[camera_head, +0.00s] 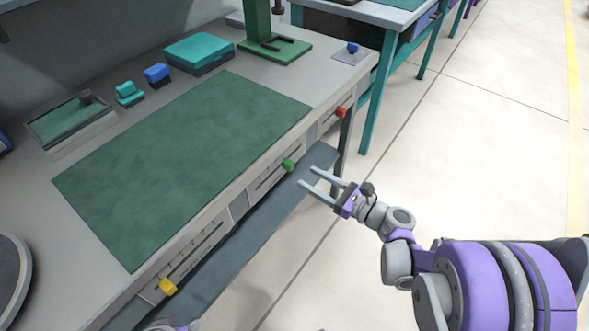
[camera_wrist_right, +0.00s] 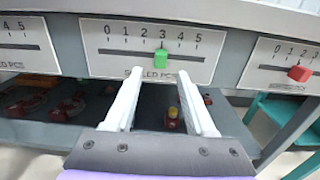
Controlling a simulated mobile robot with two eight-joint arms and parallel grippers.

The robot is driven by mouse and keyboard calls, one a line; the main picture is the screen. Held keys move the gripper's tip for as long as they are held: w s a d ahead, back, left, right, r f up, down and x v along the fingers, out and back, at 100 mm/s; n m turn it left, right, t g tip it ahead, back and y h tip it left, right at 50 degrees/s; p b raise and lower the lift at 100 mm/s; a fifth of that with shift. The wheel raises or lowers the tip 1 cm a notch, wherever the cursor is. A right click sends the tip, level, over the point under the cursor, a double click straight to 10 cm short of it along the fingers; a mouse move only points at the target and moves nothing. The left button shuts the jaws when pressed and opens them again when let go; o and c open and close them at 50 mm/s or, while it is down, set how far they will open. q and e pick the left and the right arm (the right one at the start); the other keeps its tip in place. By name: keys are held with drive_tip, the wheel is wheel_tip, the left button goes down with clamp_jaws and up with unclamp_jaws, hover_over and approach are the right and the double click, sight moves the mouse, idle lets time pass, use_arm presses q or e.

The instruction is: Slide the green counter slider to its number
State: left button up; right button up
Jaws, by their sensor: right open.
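The green counter slider (camera_wrist_right: 161,58) sits on a slotted white scale plate (camera_wrist_right: 210,58) numbered 0 to 5, under the 3. In the head view the green slider (camera_head: 288,165) is on the bench's front edge. My right gripper (camera_head: 308,177) is open and empty, just in front of and a little right of it. In the right wrist view my gripper's fingers (camera_wrist_right: 160,76) point at the plate, one on each side of the slider and below it, apart from it. The label under the slot is partly hidden by a finger.
A red slider (camera_head: 340,112) is on a plate to the right, a yellow slider (camera_head: 168,286) to the left. A lower shelf (camera_head: 240,245) runs under the bench edge. A green mat (camera_head: 180,160) covers the top.

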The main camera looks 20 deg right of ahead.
sight(292, 168)
drive_tip(key=x, duration=0.5)
drive_tip(key=shift+w+a, duration=0.2)
drive_tip(key=shift+w, duration=0.1)
clamp_jaws()
idle(1.1)
